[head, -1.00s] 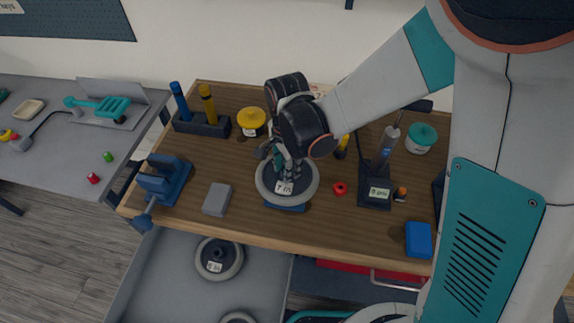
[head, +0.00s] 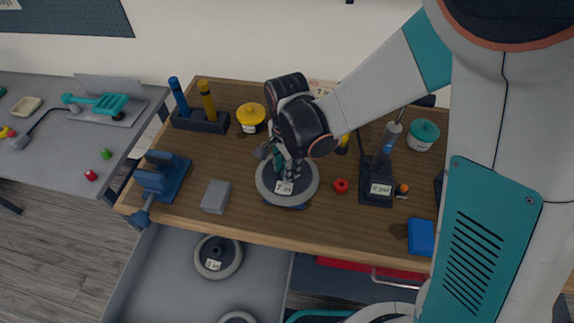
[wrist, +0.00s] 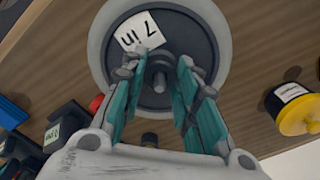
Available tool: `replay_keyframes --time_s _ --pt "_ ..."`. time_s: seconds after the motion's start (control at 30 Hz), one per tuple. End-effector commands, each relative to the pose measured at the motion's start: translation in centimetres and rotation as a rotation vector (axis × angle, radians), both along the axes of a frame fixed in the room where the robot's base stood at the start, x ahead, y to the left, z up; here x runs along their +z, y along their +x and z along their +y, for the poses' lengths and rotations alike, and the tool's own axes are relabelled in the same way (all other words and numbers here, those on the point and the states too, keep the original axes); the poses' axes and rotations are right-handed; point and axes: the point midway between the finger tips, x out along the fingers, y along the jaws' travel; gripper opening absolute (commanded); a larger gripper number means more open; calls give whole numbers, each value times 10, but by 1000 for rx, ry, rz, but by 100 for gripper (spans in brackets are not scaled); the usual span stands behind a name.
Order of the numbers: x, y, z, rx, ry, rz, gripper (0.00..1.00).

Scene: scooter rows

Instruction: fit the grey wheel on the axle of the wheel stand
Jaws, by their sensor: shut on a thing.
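The grey wheel (head: 308,186), with a dark disc and a white label, is over the wheel stand (head: 291,207) on the bench. Only a blue front edge of the stand shows below the wheel; its axle is hidden. My gripper (head: 284,171) comes down from above and is shut on the wheel's hub. In the wrist view the wheel (wrist: 222,35) fills the top middle, with the fingers (wrist: 158,75) on either side of the hub. I cannot tell whether the wheel is seated on the axle.
A grey block (head: 216,197) and a blue vise (head: 164,178) are to the left. A red ring (head: 341,186) and a black tool station (head: 376,190) are close on the right. A yellow pot (head: 251,115) stands behind. Another wheel (head: 218,257) lies in the grey tray below.

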Motion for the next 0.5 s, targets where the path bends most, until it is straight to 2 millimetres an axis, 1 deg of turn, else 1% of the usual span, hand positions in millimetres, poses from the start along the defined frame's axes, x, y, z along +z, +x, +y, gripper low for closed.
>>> replay_keyframes --time_s 0.07,0.1,0.2,0.5 --pt "0 0 0 0 0 0 0" --pt "0 0 0 0 0 0 33" --pt "0 0 0 0 0 0 52" --pt "0 0 0 0 0 0 52"
